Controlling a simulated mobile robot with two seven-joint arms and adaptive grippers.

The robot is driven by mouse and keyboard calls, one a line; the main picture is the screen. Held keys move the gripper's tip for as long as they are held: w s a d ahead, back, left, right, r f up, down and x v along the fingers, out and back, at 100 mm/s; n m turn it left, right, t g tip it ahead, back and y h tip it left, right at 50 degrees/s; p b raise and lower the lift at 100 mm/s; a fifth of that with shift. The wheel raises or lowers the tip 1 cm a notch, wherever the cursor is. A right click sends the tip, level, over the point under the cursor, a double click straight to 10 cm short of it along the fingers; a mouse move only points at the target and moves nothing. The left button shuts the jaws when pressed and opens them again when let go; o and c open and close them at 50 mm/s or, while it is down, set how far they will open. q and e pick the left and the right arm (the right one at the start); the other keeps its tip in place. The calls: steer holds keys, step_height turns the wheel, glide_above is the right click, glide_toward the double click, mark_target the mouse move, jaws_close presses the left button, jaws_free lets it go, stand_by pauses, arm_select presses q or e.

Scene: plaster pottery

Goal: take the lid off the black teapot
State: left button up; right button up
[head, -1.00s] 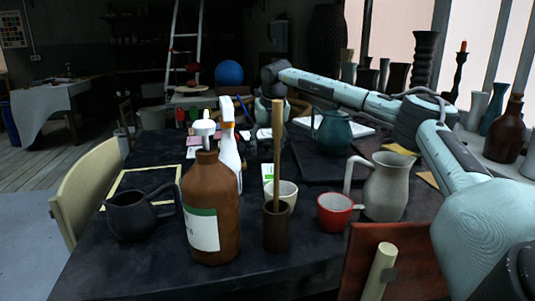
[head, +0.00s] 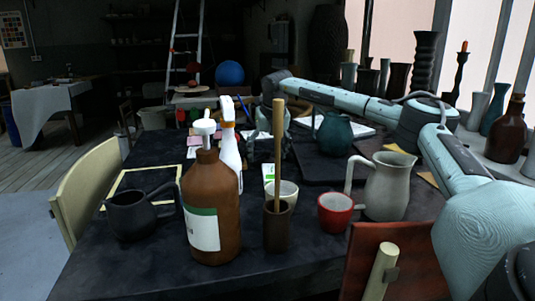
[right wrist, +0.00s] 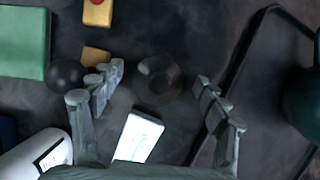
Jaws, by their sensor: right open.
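A black pot (head: 130,214) with a spout at left and a handle at right stands at the table's front left. Its top looks open, with no lid seen on it. My right gripper (head: 271,122) is far behind and to the right of it, low over the table's back part, partly hidden by the bottles and stick. In the right wrist view my right gripper (right wrist: 155,100) is open and empty. A dark round ring-like thing (right wrist: 158,80) lies between and beyond its fingertips; I cannot tell if it is a lid. My left gripper is not in view.
A brown bottle (head: 211,205), white spray bottle (head: 229,155) and dark cup with a stick (head: 277,228) stand in front of my gripper. A teal pot (head: 333,134) is to its right. A red cup (head: 335,211) and grey jug (head: 390,187) stand at the front right.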

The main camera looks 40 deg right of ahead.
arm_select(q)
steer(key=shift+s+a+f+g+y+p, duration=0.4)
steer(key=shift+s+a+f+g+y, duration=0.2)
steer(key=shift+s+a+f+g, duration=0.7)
arm_select(e)
steer(key=v, duration=1.2)
steer(key=shift+r, duration=0.15)
